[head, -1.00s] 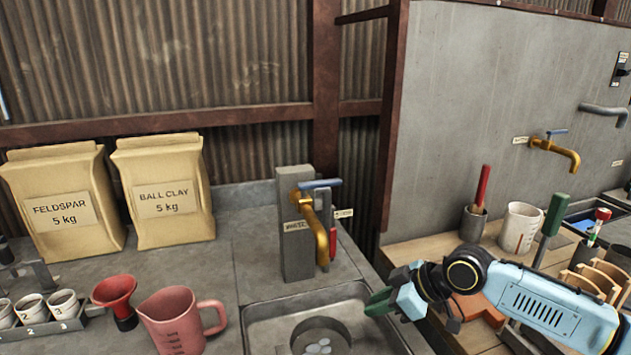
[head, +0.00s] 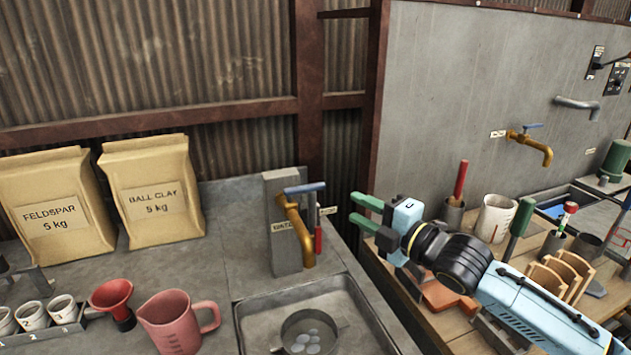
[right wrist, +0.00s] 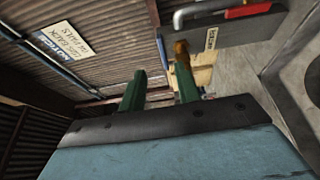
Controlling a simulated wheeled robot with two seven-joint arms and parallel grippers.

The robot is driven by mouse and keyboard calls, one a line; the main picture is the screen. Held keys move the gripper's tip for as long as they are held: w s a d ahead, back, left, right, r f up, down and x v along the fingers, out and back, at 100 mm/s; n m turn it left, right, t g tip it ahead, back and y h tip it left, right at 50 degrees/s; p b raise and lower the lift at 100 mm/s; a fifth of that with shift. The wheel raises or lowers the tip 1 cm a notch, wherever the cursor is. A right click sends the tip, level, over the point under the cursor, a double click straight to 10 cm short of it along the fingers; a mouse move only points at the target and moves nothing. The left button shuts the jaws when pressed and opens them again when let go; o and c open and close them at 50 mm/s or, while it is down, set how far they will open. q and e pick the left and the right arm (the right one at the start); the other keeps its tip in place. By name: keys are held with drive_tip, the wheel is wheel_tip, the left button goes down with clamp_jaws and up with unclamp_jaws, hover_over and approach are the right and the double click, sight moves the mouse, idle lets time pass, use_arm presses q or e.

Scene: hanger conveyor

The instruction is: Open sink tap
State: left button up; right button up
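The sink tap (head: 298,232) is brass, with a blue lever (head: 304,187) on top, fixed to a grey post (head: 283,255) behind the sink (head: 240,318). The lever points right in the head view. No water is seen under the spout. My right gripper (head: 352,209) is right of the tap, at about the lever's height in the picture, apart from it. Its green fingers are spread, with nothing between them. In the right wrist view the open fingers (right wrist: 160,88) show with a brass part, probably the tap, just beyond. My left gripper is not in view.
A round pan (head: 312,322) with several pale discs sits in the sink. A pink jug (head: 170,322) stands left of it. A second brass tap (head: 530,143) is on the grey wall. A wooden bench (head: 440,228) with mugs and tools lies under my right arm.

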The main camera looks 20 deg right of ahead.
sight(318, 189)
drive_tip(key=x, duration=1.3)
drive_tip(key=shift+a+p, duration=0.1)
drive_tip(key=shift+p, duration=0.25)
clamp_jaws()
